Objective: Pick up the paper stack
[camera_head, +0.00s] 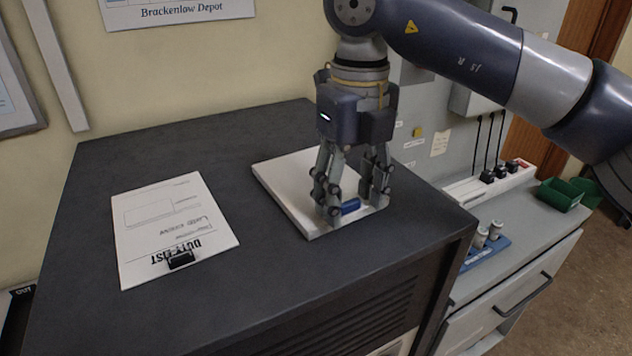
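The paper stack (282,178) appears to be the thick white slab lying flat on the dark cabinet top. A small blue object (350,206) lies on it near its front right part. My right gripper (356,212) points straight down over that part of the stack. Its fingers stand apart on either side of the blue object, with a visible gap to the right finger. The fingertips are at about the height of the stack's top; I cannot tell whether they touch it. The fingers hide part of the stack. My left gripper is not in view.
A white "Duty List" sheet (165,225) with a black clip (180,260) lies left of the stack. The dark cabinet top (270,290) is otherwise clear. To the right is a lower grey counter with a green bin (560,196), a white power strip (470,188) and a blue tray (488,252).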

